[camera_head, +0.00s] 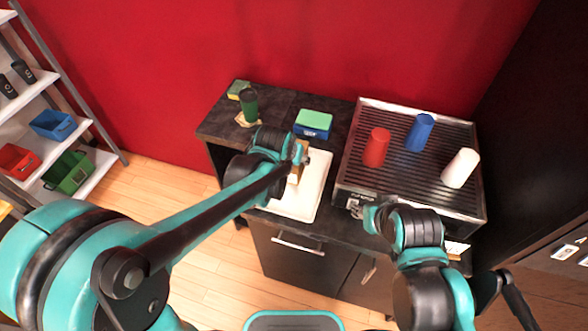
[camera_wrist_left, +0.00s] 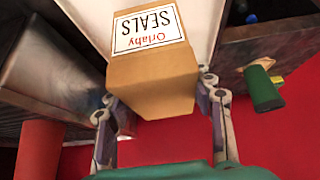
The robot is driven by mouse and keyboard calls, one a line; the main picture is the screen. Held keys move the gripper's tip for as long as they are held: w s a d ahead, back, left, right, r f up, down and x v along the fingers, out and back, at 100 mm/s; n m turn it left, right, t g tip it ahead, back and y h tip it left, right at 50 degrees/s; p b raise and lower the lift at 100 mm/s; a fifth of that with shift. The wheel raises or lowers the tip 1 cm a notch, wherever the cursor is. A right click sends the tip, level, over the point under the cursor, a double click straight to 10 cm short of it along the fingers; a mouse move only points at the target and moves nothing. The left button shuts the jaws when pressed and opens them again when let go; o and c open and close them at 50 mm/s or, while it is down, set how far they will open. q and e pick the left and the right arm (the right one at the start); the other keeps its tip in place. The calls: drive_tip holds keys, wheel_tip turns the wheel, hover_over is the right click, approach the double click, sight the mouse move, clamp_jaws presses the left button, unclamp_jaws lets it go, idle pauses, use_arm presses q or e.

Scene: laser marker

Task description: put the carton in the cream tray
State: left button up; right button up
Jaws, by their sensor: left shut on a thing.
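The carton (camera_head: 296,173) is a small brown box, mostly hidden behind my left gripper in the head view. In the left wrist view the carton (camera_wrist_left: 152,75) shows a white label reading "Orlaby SEALS". My left gripper (camera_head: 299,153) is shut on it, with a finger on either side. The cream tray (camera_head: 308,205) lies on the dark counter, and the carton is over it in the head view. I cannot tell whether the carton touches the tray. My right gripper (camera_head: 371,218) is by the counter's front edge; its fingers are not clear.
A dark green cup (camera_head: 249,105) and a green-and-blue box (camera_head: 313,123) stand behind the tray. To the right, a ribbed metal machine (camera_head: 408,184) carries a red cup (camera_head: 376,147), a blue cup (camera_head: 420,132) and a white cup (camera_head: 460,168). Shelves with bins stand far left.

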use_arm(q)
wheel_tip(320, 180, down, 4)
drive_tip(key=shift+w+f+b, duration=0.1)
drive_tip(key=shift+f+b, duration=0.15)
drive_tip(key=shift+b, duration=0.45)
drive_tip(key=o, duration=1.3)
